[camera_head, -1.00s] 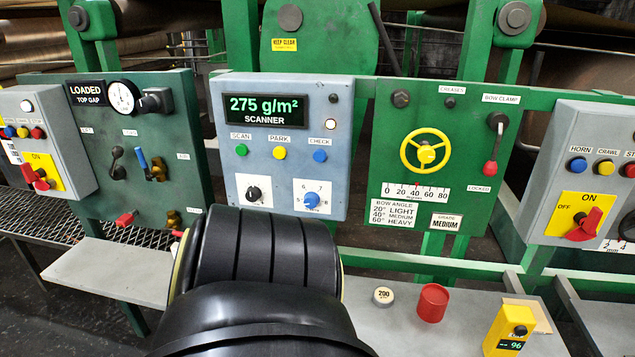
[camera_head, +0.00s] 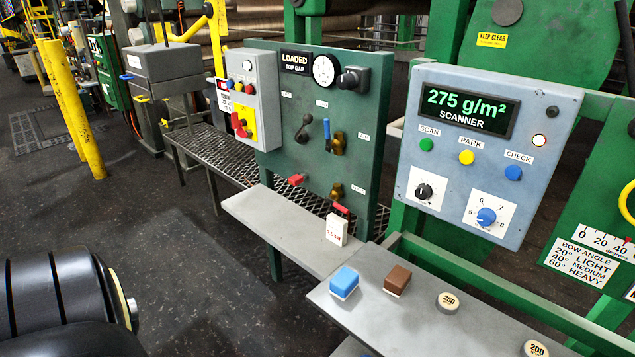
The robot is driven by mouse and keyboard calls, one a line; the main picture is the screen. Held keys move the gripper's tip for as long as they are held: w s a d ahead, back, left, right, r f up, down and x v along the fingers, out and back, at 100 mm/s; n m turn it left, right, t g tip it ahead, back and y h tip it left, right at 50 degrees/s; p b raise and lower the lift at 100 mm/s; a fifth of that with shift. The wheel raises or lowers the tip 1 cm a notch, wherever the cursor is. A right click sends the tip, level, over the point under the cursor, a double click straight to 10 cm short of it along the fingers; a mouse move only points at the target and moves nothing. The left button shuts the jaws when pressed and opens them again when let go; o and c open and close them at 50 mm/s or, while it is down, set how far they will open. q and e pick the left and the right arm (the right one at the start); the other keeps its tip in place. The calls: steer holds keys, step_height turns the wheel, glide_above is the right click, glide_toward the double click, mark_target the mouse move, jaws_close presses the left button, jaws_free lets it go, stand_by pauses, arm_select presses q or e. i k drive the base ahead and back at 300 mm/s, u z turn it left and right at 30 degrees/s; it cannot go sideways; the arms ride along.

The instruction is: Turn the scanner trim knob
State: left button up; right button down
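The grey-blue scanner panel (camera_head: 470,169) stands at right of centre, and its display (camera_head: 466,109) reads 275 g/m². Low on the panel are a black knob (camera_head: 424,191) on a white plate and a blue knob (camera_head: 486,216) on a white plate numbered about 5 to 8. No readable label tells which is the trim knob. Above them are green (camera_head: 426,145), yellow (camera_head: 466,157) and blue (camera_head: 513,173) buttons marked SCAN, PARK and CHECK. A black link of my arm fills the lower left corner, well away from the panel. Neither gripper is in view.
A grey shelf (camera_head: 385,318) below the panel bears a blue block (camera_head: 344,282), a brown block (camera_head: 397,279) and round weights marked 250 (camera_head: 449,301) and 200 (camera_head: 535,349). A green top-gap panel (camera_head: 360,180) stands left. Yellow posts (camera_head: 75,110) stand far left. Floor between is open.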

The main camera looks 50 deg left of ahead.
mark_target(423, 192)
steer(key=u, duration=0.85)
steer(key=i, duration=0.45)
